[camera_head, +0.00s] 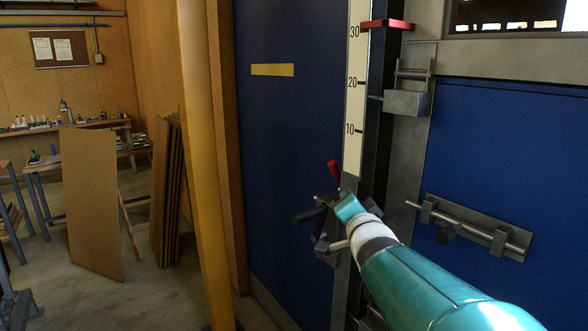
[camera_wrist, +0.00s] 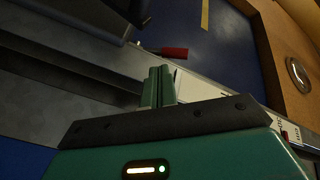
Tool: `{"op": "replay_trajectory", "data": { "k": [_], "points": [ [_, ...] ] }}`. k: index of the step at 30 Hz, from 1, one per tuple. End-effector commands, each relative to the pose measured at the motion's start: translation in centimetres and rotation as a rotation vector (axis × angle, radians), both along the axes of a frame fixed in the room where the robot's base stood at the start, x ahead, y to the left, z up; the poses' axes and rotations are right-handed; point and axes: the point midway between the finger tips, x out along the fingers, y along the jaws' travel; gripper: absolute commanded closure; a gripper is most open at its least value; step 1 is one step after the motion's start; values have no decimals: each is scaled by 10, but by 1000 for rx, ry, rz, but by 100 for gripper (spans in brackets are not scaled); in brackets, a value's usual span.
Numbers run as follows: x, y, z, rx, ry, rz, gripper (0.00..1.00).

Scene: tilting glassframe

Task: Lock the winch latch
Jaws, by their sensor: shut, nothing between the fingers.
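The winch (camera_head: 322,222) is a dark metal mechanism low on the post with the numbered scale. A red-tipped lever (camera_head: 333,170) sticks up from it, probably the latch. A red grip, probably the same lever, also shows in the wrist view (camera_wrist: 172,53), just beyond my fingertips. My gripper (camera_head: 347,207) is at the winch, below and right of the red tip. Its green fingers (camera_wrist: 160,72) are shut together with nothing between them. I cannot tell whether they touch the lever. My arm hides part of the winch.
A red pointer (camera_head: 387,24) sits high on the scale (camera_head: 356,90). A sliding bolt (camera_head: 470,228) is on the blue panel at right. A yellow post (camera_head: 203,150) stands left of the blue door (camera_head: 290,130). Boards (camera_head: 90,200) lean farther left.

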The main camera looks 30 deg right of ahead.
Motion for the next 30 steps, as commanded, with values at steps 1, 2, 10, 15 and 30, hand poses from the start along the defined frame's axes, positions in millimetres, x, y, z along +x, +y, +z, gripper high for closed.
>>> {"op": "replay_trajectory", "data": {
  "k": [1, 2, 10, 15, 30],
  "points": [
    [-3, -16, 6, 16, -62, -4, 100],
    [-5, -23, 10, 25, -100, -1, 100],
    [-17, -51, 31, 83, -302, 61, 100],
    [-17, -52, 32, 89, -320, 72, 100],
    [9, -64, 39, 89, -317, 71, 100]
  ]
}}
